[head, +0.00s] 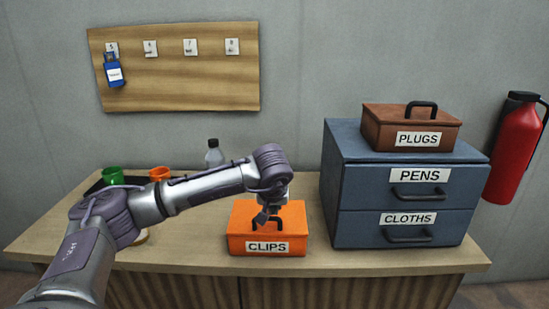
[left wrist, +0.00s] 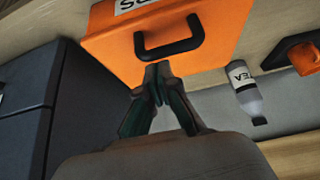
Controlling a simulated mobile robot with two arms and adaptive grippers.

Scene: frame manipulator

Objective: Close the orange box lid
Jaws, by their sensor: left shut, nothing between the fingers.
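The orange box (head: 290,238) labelled CLIPS stands on the worktop, left of the blue drawer unit. Its lid looks down on the box, with a dark handle on top; the arm hides part of the lid in the head view. In the left wrist view the orange lid (left wrist: 110,45) and its dark handle (left wrist: 170,48) fill the upper middle. My left gripper (head: 264,217) is over the lid, beside the handle, with its fingertips (left wrist: 156,68) together and empty. I cannot tell whether they touch the lid. My right gripper is not in view.
The blue drawer unit (head: 405,185) with a brown PLUGS box (head: 378,131) on top stands close on the right. Behind my left arm are a bottle (head: 214,155), a green cup (head: 113,175) and an orange cup (head: 159,173). The worktop front right (head: 400,260) is clear.

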